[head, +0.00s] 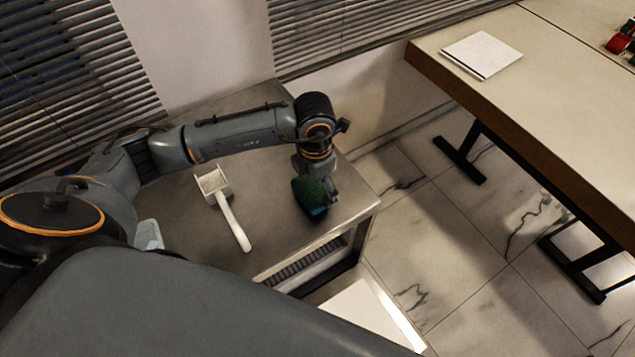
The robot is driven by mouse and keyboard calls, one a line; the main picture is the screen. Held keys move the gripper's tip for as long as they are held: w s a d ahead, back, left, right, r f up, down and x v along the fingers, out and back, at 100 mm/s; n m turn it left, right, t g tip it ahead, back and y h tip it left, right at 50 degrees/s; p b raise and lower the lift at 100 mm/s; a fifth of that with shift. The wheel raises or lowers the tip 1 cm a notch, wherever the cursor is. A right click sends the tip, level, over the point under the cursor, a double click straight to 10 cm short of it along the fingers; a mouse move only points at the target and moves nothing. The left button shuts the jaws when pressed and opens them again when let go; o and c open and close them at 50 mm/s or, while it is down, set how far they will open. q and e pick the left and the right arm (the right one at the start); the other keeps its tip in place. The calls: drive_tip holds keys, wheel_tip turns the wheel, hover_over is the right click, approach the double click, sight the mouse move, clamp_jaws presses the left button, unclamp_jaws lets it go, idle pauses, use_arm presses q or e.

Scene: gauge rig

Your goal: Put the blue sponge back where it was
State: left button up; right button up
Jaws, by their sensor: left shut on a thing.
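The blue sponge (317,211) shows as a small block with a dark green upper face and a blue lower edge. It is at the right part of the grey metal table (276,220), near its right front corner. My left gripper (322,195) points down and is shut on the sponge; the fingers are partly hidden by the sponge and the wrist. I cannot tell whether the sponge touches the table top. My right gripper is not in view.
A white scoop-like tool (232,218) with a long handle lies on the metal table, left of the sponge. A light-coloured item (149,235) is partly hidden by my arm. A wooden desk (560,105) with a white pad (482,54) stands at right, across a floor gap.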

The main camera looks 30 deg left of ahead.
use_arm(q)
drive_tip(key=shift+f, duration=0.7)
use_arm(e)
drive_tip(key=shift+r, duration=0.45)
use_arm(q)
drive_tip(key=shift+f, duration=0.1)
drive_tip(key=shift+f, duration=0.15)
drive_tip(key=o, duration=0.9)
drive_tip(key=shift+c, duration=0.2)
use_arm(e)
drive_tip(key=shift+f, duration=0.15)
